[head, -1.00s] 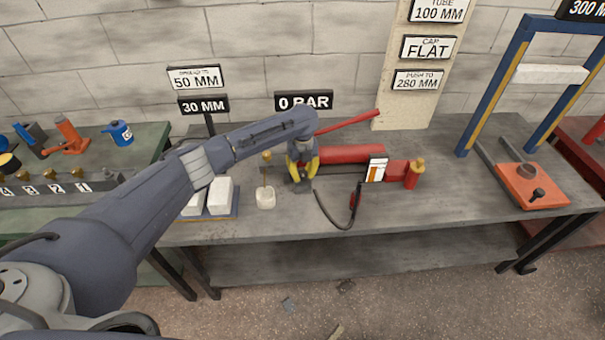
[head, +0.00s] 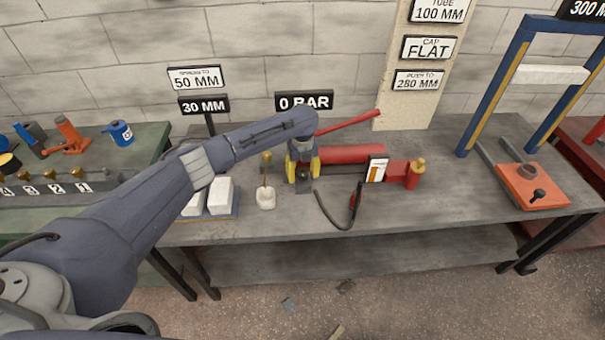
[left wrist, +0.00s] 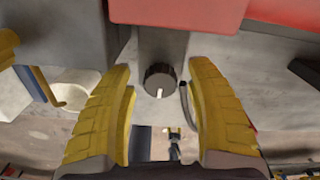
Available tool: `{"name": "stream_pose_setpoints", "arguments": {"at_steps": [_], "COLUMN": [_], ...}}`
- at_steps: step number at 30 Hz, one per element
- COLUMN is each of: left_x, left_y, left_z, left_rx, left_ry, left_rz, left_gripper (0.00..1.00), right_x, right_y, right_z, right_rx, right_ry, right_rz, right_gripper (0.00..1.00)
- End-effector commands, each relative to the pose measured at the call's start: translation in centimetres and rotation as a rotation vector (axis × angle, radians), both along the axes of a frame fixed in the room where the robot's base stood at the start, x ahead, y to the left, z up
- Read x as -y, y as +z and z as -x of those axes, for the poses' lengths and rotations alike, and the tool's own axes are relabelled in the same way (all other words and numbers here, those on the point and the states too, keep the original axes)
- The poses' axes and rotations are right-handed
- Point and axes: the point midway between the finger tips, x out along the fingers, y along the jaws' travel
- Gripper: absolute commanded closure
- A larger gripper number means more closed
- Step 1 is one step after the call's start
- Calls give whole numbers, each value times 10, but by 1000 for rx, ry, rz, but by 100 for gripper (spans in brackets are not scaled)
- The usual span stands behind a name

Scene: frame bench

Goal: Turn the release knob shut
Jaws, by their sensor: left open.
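The release knob (left wrist: 160,80) is a dark ribbed knob with a white pointer line, on the grey block at the end of the red pump. In the left wrist view its line points down, toward the bottom of the picture. My left gripper (head: 303,170) is open at the left end of the pump (head: 352,154). In the left wrist view its yellow fingers (left wrist: 163,103) stand on either side of the knob, with a gap on each side. My right gripper is not in view.
A long red lever (head: 347,122) slants up to the right above the pump. A black hose (head: 335,221) curves over the bench in front. White blocks (head: 220,195) stand left, and a blue press frame (head: 490,85) right. A sign (head: 304,101) behind reads 0 BAR.

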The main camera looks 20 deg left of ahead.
Motion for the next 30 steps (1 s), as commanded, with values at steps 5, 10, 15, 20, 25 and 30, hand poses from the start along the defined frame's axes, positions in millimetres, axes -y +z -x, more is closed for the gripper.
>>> {"name": "stream_pose_setpoints", "arguments": {"at_steps": [5, 10, 15, 20, 25, 30], "left_x": [0, 0, 0, -1, 0, 0], "left_y": [2, 18, 48, 76, 100, 114], "left_z": [0, 0, -1, -1, 0, 0], "left_rx": [1, 2, 3, 2, 2, 0], "left_ry": [0, -1, -2, -1, -1, 0], "left_rz": [1, 1, 1, 0, 0, 0], "left_gripper": [45, 45, 45, 45, 45, 45], "right_x": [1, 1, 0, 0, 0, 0], "right_y": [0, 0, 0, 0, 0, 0], "right_z": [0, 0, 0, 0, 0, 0], "right_rx": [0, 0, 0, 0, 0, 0], "right_ry": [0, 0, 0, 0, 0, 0], "right_rz": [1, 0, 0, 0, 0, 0], "right_gripper": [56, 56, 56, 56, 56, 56]}}
